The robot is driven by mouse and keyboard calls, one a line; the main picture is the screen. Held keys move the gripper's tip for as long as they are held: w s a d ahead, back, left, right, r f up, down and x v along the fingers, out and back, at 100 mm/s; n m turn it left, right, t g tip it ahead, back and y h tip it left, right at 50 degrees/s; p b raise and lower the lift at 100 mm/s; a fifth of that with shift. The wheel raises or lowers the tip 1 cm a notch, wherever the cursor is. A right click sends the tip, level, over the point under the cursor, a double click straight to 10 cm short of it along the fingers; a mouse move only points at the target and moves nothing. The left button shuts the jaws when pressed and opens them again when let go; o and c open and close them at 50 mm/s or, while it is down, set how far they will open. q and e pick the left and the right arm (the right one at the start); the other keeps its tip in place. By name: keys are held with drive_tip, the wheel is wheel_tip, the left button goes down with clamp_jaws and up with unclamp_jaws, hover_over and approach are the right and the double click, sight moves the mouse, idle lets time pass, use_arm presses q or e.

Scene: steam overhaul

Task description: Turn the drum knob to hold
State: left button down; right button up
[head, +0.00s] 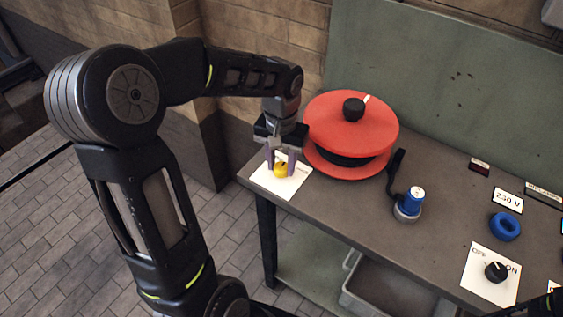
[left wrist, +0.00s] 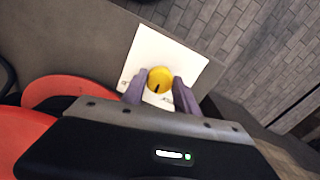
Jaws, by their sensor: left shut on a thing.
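A yellow knob (head: 281,171) sits on a white card (head: 291,186) at the left end of the workbench. My left gripper (head: 280,163) points down at it from above, its two purple-grey fingers on either side, shut on the knob. In the left wrist view, the knob (left wrist: 159,79) lies between the fingertips, and its dark pointer mark points toward the bottom edge. The card (left wrist: 160,47) carries small lettering that is partly hidden and too small to read.
A blue-topped device (head: 409,203) with a black lever stands mid-bench. To its right are a blue ring (head: 505,226) and a black knob (head: 497,271) on an OFF/ON card. A grey bin (head: 390,294) sits below. The bench's front middle is clear.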

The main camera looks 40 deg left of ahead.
sight(281, 166)
use_arm(q)
drive_tip(key=m, duration=0.4)
drive_tip(key=shift+m, duration=0.3)
drive_tip(key=m, duration=0.4)
drive_tip(key=shift+m+p, duration=0.35)
drive_tip(key=shift+m, duration=0.05)
drive_tip(key=c, duration=0.9)
unclamp_jaws()
drive_tip(key=shift+c, duration=0.2)
wheel_tip(281, 166, up, 8)
drive_tip(key=shift+f, duration=0.1)
